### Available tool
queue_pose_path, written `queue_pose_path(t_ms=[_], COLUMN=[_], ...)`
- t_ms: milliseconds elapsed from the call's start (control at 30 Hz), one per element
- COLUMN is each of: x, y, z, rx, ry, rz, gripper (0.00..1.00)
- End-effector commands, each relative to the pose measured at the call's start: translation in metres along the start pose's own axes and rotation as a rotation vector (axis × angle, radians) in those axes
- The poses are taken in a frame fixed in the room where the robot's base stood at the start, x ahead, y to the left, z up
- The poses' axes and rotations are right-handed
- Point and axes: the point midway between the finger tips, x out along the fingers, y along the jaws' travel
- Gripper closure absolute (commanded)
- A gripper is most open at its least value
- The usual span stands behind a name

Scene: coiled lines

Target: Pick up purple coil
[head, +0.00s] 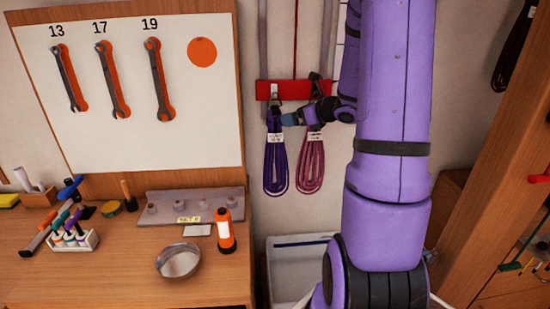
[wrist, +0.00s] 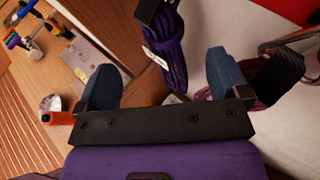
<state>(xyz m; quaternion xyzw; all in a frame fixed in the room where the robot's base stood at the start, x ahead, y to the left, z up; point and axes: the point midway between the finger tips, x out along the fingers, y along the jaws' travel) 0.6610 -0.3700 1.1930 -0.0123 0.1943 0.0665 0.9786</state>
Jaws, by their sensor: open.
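The purple coil (head: 276,165) hangs in the head view from a hook on a red rail, with a white label near its top. In the wrist view the purple coil (wrist: 172,52) shows ahead of and between the two blue-padded fingers. My gripper (head: 291,118) is at the upper part of the coils, close to the purple one. It also shows in the wrist view (wrist: 165,82), with its fingers wide apart and nothing held. I cannot tell whether a finger touches the coil.
A pink coil (head: 310,163) hangs just right of the purple one; it also shows behind the right finger in the wrist view (wrist: 222,92). The red rail (head: 264,90) is on the wall. A pale bin (head: 283,268) sits below.

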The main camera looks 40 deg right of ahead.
Motion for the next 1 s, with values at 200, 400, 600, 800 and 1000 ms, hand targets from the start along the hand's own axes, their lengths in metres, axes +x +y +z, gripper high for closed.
queue_pose_path(t_ms=[200, 400, 600, 800, 1000], x=[0.034, 0.049, 0.061, 0.089, 0.101], y=[0.001, 0.0, 0.0, -0.003, -0.003], z=[-0.001, -0.001, -0.002, -0.006, -0.005], rx=[0.0, -0.002, -0.003, -0.003, -0.002], ry=[0.001, 0.001, 0.001, 0.001, 0.001], rz=[0.004, 0.002, 0.005, 0.004, 0.003], gripper=[0.06, 0.06, 0.06, 0.06, 0.06])
